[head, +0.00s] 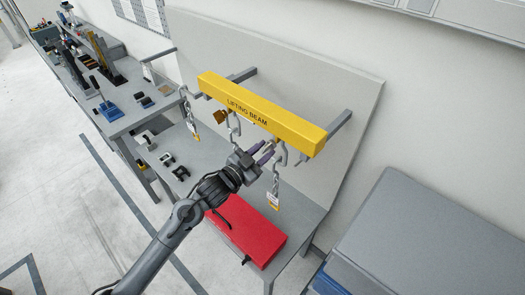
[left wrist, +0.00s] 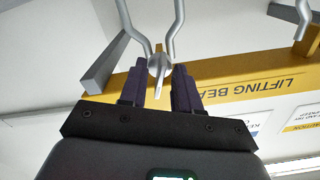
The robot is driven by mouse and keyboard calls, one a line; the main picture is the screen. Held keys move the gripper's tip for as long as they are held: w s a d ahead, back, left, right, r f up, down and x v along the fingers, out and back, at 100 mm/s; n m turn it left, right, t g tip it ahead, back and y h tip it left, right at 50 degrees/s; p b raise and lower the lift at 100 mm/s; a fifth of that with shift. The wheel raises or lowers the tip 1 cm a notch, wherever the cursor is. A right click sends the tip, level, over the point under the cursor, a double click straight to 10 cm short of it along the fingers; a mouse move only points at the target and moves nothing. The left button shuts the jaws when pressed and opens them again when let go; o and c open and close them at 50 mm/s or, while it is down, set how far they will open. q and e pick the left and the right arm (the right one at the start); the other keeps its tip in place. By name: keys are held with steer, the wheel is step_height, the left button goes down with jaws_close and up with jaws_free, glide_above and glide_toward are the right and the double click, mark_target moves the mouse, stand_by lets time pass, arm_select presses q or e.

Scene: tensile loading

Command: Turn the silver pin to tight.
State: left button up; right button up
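The silver pin (left wrist: 158,80) shows in the left wrist view, with its narrow end pointing toward my gripper. It sits at a silver shackle (left wrist: 178,20), whose two legs rise above it. My left gripper (left wrist: 154,75) is open, with one dark purple finger on each side of the pin and gaps between. In the head view, the left gripper (head: 262,151) is just below the yellow lifting beam (head: 262,112), beside the hanging shackle at the beam's right part. The pin is too small to make out there. My right gripper is not in view.
More shackles and chains with yellow-tagged hooks (head: 273,199) hang from the beam. A red case (head: 250,232) lies on the grey table below. Loose shackles (head: 167,159) lie at the table's left. A backboard stands behind the beam.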

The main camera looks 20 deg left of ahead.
arm_select(q)
jaws_close()
